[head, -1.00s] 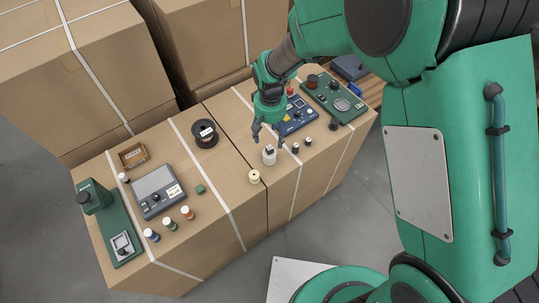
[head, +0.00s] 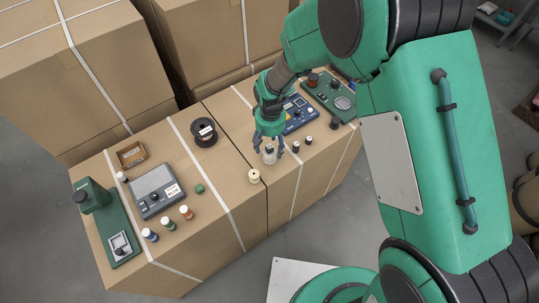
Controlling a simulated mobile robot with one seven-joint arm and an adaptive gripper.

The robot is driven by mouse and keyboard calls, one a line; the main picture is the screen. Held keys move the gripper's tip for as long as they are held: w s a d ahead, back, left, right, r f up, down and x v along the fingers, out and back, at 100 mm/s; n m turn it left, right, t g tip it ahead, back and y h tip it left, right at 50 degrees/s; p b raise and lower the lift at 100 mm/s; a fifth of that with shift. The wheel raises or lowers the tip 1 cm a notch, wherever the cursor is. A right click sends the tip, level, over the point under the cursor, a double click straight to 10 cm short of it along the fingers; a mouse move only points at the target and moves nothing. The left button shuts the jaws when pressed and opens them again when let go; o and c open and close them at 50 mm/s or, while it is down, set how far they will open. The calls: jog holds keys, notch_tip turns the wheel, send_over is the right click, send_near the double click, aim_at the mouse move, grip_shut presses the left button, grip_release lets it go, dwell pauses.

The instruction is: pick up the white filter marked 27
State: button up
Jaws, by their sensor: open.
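A small white cylinder with a dark top (head: 269,156), likely the white filter, stands upright on the cardboard box top near its front edge. Its marking is too small to read. My gripper (head: 268,146) points down at it with open fingers, one on each side of its upper part. I cannot tell whether the fingers touch it. Part of the cylinder's top is hidden by the gripper.
A cream spool (head: 254,176) stands close to the left. Small dark-topped pieces (head: 295,146) stand to the right. A blue instrument (head: 300,115) and a green board (head: 330,97) lie behind.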

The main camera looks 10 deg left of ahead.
aim_at(270, 154)
jog(key=shift+f, duration=0.3)
jog(key=shift+f, duration=0.1)
jog(key=shift+s+a+f+b, duration=0.1)
jog(key=shift+f+b, duration=0.3)
jog(key=shift+f, duration=0.9)
jog(key=shift+a+f+b, duration=0.1)
jog(key=shift+f+b, duration=0.3)
jog(key=shift+f, duration=0.85)
jog(key=c, duration=1.3)
